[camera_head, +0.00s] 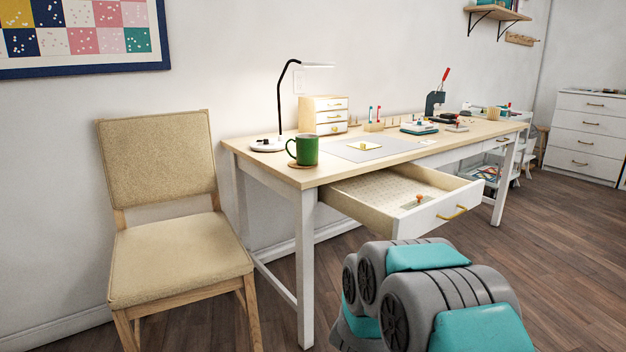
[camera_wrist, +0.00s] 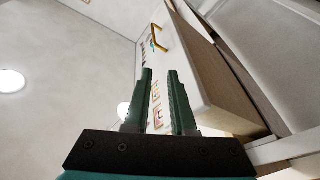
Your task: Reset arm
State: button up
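My gripper (camera_wrist: 159,72) shows in the wrist view with its two dark green fingers apart and nothing held between them, so it is open. It points toward a pale cabinet or drawer front with a yellow handle (camera_wrist: 158,38); I cannot tell the distance. My grey and teal arm fills the lower right of the head view, in front of the desk (camera_head: 240,152), and looks folded. The gripper itself is hidden in the head view. An open desk drawer (camera_head: 440,215) with a brass handle stands just beyond my arm, with a small orange-topped item (camera_head: 419,198) inside.
A beige chair (camera_head: 175,255) stands left of the desk. A green mug (camera_head: 307,150), a lamp (camera_head: 268,144), a small drawer box (camera_head: 326,114) and sewing things are on the desk. White drawers (camera_head: 585,135) stand at the far right. The wooden floor (camera_head: 555,250) is clear on the right.

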jog(key=s+a+f+g+y, duration=0.2)
jog(key=a+f+g+y, duration=0.15)
jog(key=a+y, duration=0.6)
jog(key=s+a+f+n+g+y, duration=0.2)
jog(key=s+a+f+g+y, duration=0.15)
jog(key=s+a, duration=0.55)
jog(key=s+d+g, duration=0.2)
jog(key=s+g, duration=0.1)
jog(key=s, duration=0.9)
jog(key=s+d+g, duration=0.3)
jog(key=s+g, duration=0.1)
jog(key=s, duration=0.8)
jog(key=s+d+r+g, duration=0.1)
jog(key=s+d+g, duration=0.1)
jog(key=s, duration=1)
jog(key=shift+d+m+g+h, duration=0.3)
jog(key=shift+m+g, duration=0.1)
jog(key=shift+g, duration=0.5)
